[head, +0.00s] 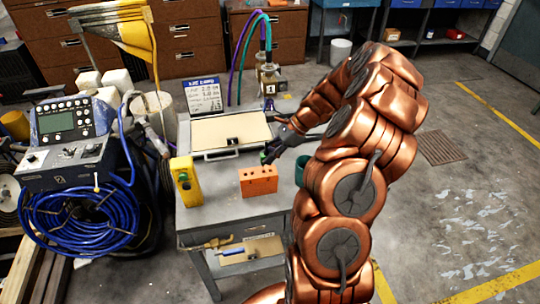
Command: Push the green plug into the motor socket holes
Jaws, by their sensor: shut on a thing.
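My copper-coloured arm reaches over the grey bench from the right, and my gripper (270,156) is low over it, behind the orange block. The gripper is shut on a small green piece, the green plug (263,157), which shows only as a sliver at the dark fingertips. The orange block (258,182) stands upright on the bench with several small holes in its top. The plug appears behind and above it; I cannot tell whether they touch. I cannot clearly make out the motor socket holes in this view.
Behind are a flat beige-lidded case (230,133) and a white sign (203,95). A dark green cup (300,172) is partly behind my arm. Blue cable coils (80,220) hang at the left.

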